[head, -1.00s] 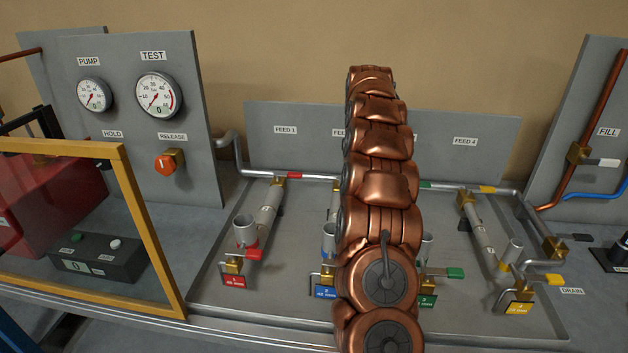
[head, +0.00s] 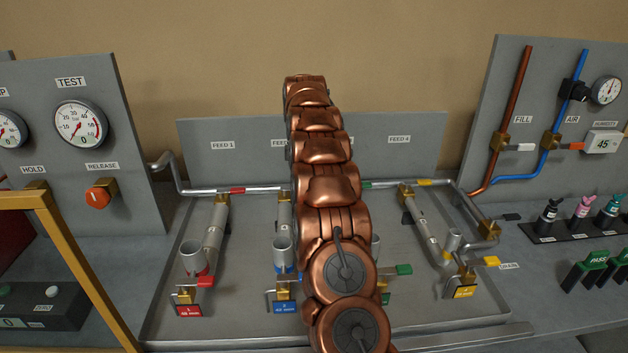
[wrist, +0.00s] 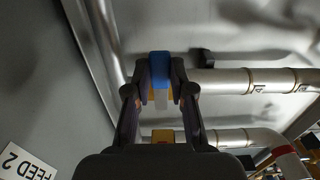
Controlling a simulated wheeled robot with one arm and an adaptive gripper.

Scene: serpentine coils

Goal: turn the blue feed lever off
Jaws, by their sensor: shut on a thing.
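In the wrist view my gripper (wrist: 160,78) is shut on the blue feed lever (wrist: 160,65), with a finger on each side of it. The lever lies across the line of the grey feed pipe (wrist: 225,80), with brass showing behind the fingers. The FEED 2 label (wrist: 27,163) is at the lower left of that view. In the head view my copper arm hides the gripper and this lever. The blue-banded cup (head: 283,252) and blue tag (head: 286,307) of feed 2 show just left of my arm.
On the header pipe, the red lever (head: 237,190) is left of my arm; the green (head: 382,184) and yellow (head: 424,183) levers are right of it. A yellow-framed guard (head: 75,255) stands at left. Fill and air pipes (head: 512,110) rise on the right panel.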

